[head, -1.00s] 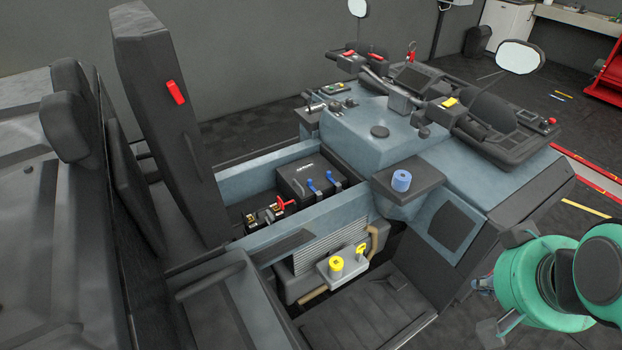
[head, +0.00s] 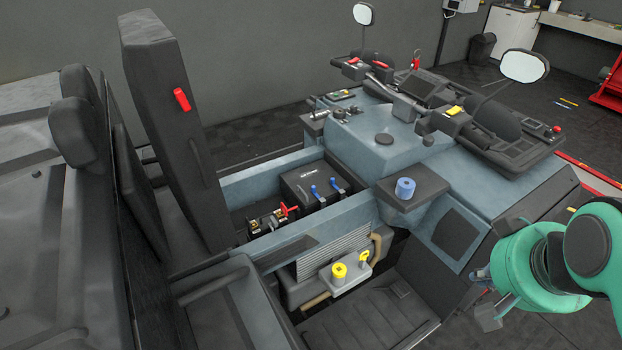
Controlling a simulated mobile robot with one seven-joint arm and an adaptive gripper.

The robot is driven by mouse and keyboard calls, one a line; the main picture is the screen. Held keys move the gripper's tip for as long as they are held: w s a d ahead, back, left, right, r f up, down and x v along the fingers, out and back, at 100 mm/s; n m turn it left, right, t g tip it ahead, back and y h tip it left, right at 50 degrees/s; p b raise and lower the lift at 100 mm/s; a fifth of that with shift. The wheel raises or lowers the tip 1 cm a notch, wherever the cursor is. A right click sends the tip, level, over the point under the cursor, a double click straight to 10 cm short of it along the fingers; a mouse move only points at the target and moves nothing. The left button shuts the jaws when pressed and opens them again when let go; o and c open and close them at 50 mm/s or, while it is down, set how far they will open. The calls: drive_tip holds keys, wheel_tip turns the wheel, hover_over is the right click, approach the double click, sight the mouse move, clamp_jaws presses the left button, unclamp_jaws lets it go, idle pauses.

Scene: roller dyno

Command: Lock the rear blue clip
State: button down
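Two blue clips stand upright on the front of a black box (head: 303,178) in the open bay under the tipped-up seat. The left clip (head: 315,193), nearer the raised seat, looks like the rear one. The right clip (head: 335,185) is close beside it, towards the handlebars. Whether either is locked is too small to tell. My gripper (head: 484,293) is at the lower right, beside the vehicle's near side and well away from the clips. It is partly hidden by my green arm, and its fingers are too unclear to tell open from shut.
The raised black seat (head: 170,130) with a red latch (head: 182,99) stands left of the bay. A red lever (head: 288,210) is by the box. A blue knob (head: 404,187) sits on a ledge between my gripper and the bay.

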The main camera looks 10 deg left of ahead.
drive_tip(key=w+a+r+n+p, duration=0.1)
drive_tip(key=w+a+r, duration=0.2)
drive_tip(key=w, duration=0.5)
drive_tip(key=w+a+r+n+p, duration=0.1)
drive_tip(key=w+a+r, duration=0.15)
drive_tip(key=w, duration=0.65)
drive_tip(key=w+a+f+n+g+y+p, duration=0.1)
drive_tip(key=w+a, duration=0.4)
drive_tip(key=w, duration=0.3)
drive_tip(key=w+a+f+p, duration=0.1)
drive_tip(key=w+a+f, duration=0.1)
drive_tip(key=w+a, duration=0.45)
drive_tip(key=w+a+f+n+g+p, duration=0.1)
drive_tip(key=w+a+f+p, duration=0.3)
drive_tip(key=w+a+f, duration=1.8)
drive_tip(key=shift+w+a+f+n+y+p, duration=0.15)
drive_tip(key=shift+a+f+n+y+p, duration=0.25)
drive_tip(key=shift+a+f+n, duration=1.05)
drive_tip(key=shift+a+f+m, duration=0.55)
drive_tip(key=shift+a, duration=0.05)
